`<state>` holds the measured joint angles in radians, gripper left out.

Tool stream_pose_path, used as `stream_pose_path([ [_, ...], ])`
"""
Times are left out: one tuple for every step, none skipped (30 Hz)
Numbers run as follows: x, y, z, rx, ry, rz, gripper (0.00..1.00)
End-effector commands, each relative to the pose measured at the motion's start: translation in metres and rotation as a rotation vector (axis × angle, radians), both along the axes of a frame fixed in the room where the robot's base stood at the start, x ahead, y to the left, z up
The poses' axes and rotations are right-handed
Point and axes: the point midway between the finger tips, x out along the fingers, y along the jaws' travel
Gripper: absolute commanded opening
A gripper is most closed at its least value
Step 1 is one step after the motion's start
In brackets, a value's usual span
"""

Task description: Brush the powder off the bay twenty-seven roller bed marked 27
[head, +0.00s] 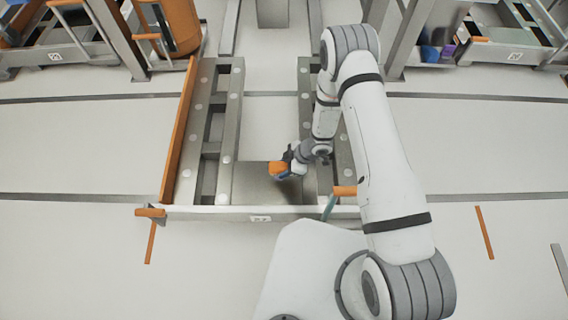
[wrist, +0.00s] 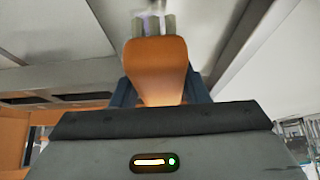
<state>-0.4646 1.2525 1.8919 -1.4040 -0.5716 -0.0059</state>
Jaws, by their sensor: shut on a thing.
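The roller bed (head: 222,135) stands in front of me in the head view, with two steel side rails carrying round pale rollers. Its front beam (head: 215,211) bears a small label (head: 260,218), too small to read for sure. My gripper (head: 289,165) is low over the front part of the bed. It is shut on an orange-handled brush (head: 278,169). In the wrist view the brush handle (wrist: 156,60) sits between my finger pads, with its far end near a pale surface.
A grey plate (head: 250,188) spans the front of the bed. An orange guide rail (head: 178,130) runs along its left side. An orange bin (head: 178,22) stands at the back left. Other bays (head: 505,45) with posts are at the back right. The pale floor (head: 80,150) at left is clear.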

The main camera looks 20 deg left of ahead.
Motion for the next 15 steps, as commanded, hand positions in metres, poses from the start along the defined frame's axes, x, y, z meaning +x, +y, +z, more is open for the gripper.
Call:
stream_pose_path([
  [0.0,0.0,-0.009,0.0,0.0,0.0,0.23],
  [0.0,0.0,-0.012,0.0,0.0,0.0,0.23],
  [0.0,0.001,-0.016,0.0,0.001,0.001,0.23],
  [0.0,0.001,-0.018,0.0,0.001,0.001,0.23],
  [-0.001,0.001,-0.021,0.0,0.0,0.001,0.23],
  [-0.001,0.001,-0.024,0.0,0.0,0.001,0.23],
  [-0.001,0.001,-0.027,0.0,0.0,0.001,0.23],
  [-0.001,0.001,-0.03,0.0,0.0,0.001,0.23],
  [-0.001,0.001,-0.033,0.0,0.0,0.001,0.23],
  [-0.001,0.001,-0.036,0.0,0.0,0.002,0.23],
  [-0.001,0.001,-0.039,0.0,0.0,0.002,0.23],
  [-0.001,0.002,-0.042,0.0,0.001,0.003,0.23],
  [-0.001,0.002,-0.045,0.0,0.001,0.003,0.23],
  [-0.001,0.002,-0.047,0.0,0.0,0.004,0.23],
  [-0.002,0.002,-0.051,0.0,0.0,0.004,0.23],
])
